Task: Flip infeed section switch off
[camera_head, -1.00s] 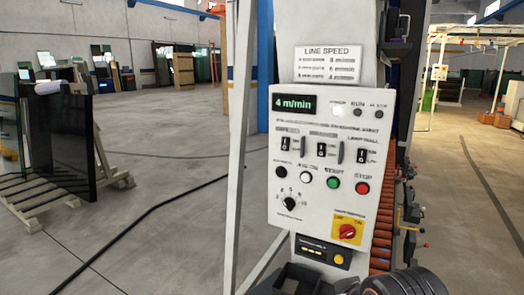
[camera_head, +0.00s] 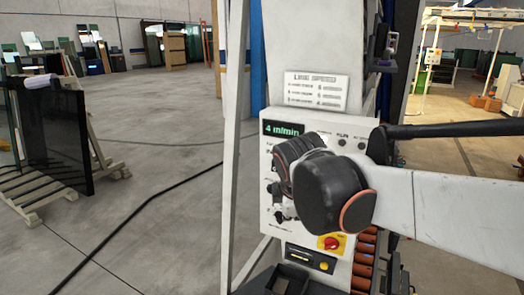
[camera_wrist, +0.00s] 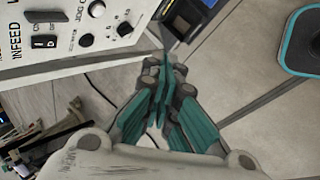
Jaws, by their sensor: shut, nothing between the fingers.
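The white control panel (camera_head: 304,236) stands at the centre in the head view, with my arm across its middle and its switches hidden there. In the wrist view its face (camera_wrist: 75,55) fills the upper left, seen sideways. The infeed switch (camera_wrist: 44,42) is a small dark rocker beside the printed word INFEED; I cannot tell its position for sure. My gripper (camera_wrist: 163,62) has teal fingers closed together and empty. In the wrist view the fingertips are right of the panel's knobs, apart from the infeed switch. The head view hides the fingers.
A round black knob (camera_wrist: 124,29) and push buttons lie between the infeed switch and my fingers in the wrist view. Orange rollers (camera_head: 364,262) stand behind. Open floor (camera_head: 170,225) lies left.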

